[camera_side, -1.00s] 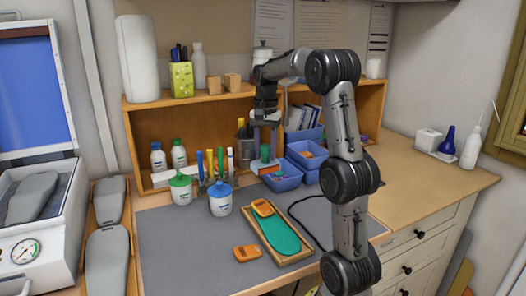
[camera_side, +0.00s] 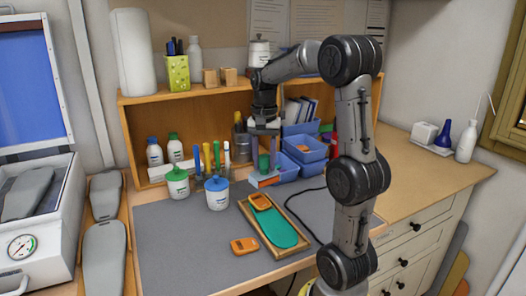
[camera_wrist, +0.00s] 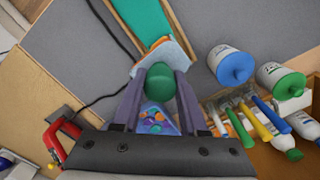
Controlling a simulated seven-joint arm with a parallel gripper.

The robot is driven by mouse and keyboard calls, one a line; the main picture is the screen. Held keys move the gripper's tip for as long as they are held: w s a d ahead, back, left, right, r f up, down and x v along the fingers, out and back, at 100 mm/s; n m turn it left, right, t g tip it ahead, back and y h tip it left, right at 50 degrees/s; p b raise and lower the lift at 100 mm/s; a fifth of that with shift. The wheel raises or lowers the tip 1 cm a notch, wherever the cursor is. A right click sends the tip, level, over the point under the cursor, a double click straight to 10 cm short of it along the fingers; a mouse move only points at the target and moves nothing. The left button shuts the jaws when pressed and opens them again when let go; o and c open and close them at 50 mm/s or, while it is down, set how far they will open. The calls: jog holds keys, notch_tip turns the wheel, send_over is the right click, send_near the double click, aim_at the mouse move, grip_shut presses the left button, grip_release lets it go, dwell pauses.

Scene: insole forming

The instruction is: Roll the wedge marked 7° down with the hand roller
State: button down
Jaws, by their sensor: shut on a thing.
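My gripper (camera_side: 264,160) points down, shut on the green handle (camera_wrist: 160,84) of the hand roller. The roller's orange and pale-blue lower part (camera_side: 263,181) hangs just behind the wooden tray, apart from the wedges. The wooden tray (camera_side: 278,254) holds a teal insole (camera_side: 278,228). One orange wedge (camera_side: 260,202) lies on the insole's far end. Another orange wedge (camera_side: 244,246) lies on the grey mat left of the tray. The wedge markings are too small to read.
White pots with green (camera_side: 177,184) and blue (camera_side: 217,192) lids stand left of the roller, near upright tools. Blue bins (camera_side: 304,148) stand behind right. A black cable (camera_side: 304,222) runs right of the tray. The front left of the mat (camera_side: 180,245) is clear.

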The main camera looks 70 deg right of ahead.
aim_at(260, 174)
jog(key=shift+a+r, duration=0.1)
jog(key=shift+a, duration=0.25)
jog(key=shift+f, duration=2.65)
jog(key=shift+f, duration=1.15)
dwell(0.7)
jog(key=shift+w+d+f, duration=0.1)
jog(key=shift+w+d, duration=0.35)
jog(key=shift+w, duration=0.15)
jog(key=shift+w+d, duration=0.15)
jog(key=shift+w, duration=0.05)
jog(key=shift+w+d, duration=0.15)
dwell(0.4)
